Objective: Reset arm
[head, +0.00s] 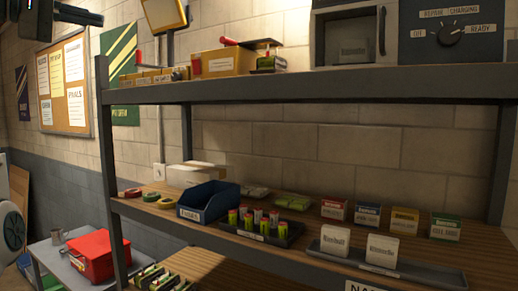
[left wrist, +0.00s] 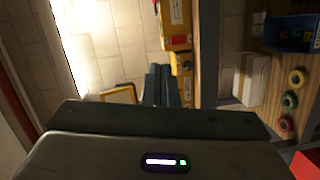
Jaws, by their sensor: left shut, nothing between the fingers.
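My left gripper (head: 95,18) is at the top left corner of the head view, held high in front of the wall and left of the shelving. In the left wrist view its two dark fingers (left wrist: 161,72) are together, with nothing between them. They are apart from the shelf things. My right gripper is not in view.
The shelving's upper board (head: 300,82) bears a yellow bin (head: 225,62) and a microwave (head: 350,38). The lower board has a blue bin (head: 208,201), batteries in a black tray (head: 290,238) and small boxes. A red toolbox (head: 97,255) stands lower left.

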